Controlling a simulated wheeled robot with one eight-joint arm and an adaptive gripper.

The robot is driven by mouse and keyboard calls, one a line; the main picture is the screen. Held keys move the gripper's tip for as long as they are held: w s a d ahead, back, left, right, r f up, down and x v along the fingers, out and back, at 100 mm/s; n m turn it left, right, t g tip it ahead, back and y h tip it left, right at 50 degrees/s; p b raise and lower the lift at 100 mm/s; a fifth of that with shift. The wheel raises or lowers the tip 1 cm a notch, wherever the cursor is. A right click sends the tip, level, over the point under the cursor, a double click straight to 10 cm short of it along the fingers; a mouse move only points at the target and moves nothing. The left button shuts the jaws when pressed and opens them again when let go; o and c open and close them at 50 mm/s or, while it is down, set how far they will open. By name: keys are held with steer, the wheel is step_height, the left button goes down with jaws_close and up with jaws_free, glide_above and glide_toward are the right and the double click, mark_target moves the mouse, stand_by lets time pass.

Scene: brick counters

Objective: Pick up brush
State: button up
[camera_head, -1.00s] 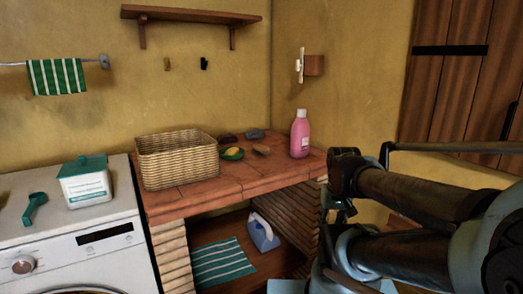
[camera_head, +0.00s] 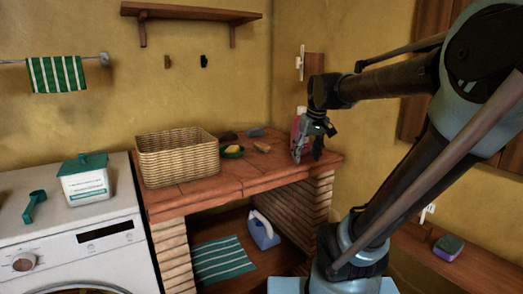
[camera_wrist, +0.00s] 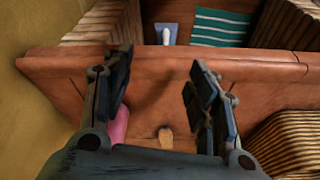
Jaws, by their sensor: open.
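A small tan wooden piece, which looks like the brush (camera_head: 262,147), lies on the brick counter (camera_head: 215,190), right of a green dish. In the wrist view the brush (camera_wrist: 166,138) shows low in the middle, partly cut off by my gripper's body. My gripper (camera_head: 307,158) points down over the counter's right end, to the right of the brush. Its two fingers are apart with nothing between them, and in the wrist view the gap (camera_wrist: 158,90) lies over bare counter. Whether the fingertips touch the counter is unclear.
A pink bottle (camera_head: 296,126) stands behind my gripper, mostly hidden, and close beside one finger in the wrist view (camera_wrist: 119,128). A wicker basket (camera_head: 178,158) and a green dish (camera_head: 232,152) with yellow soap stand left of the brush.

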steer(key=w+a+r+n, duration=0.2)
steer(key=w+a+r, duration=0.4)
steer(key=w, duration=0.3)
steer(key=n+y, duration=0.2)
glide_toward(260, 143)
steer(key=x, duration=0.9)
steer(key=shift+s+a+f, duration=0.1)
steer(key=shift+s+f, duration=0.1)
steer(key=shift+f, duration=0.1)
steer(key=c, duration=1.1)
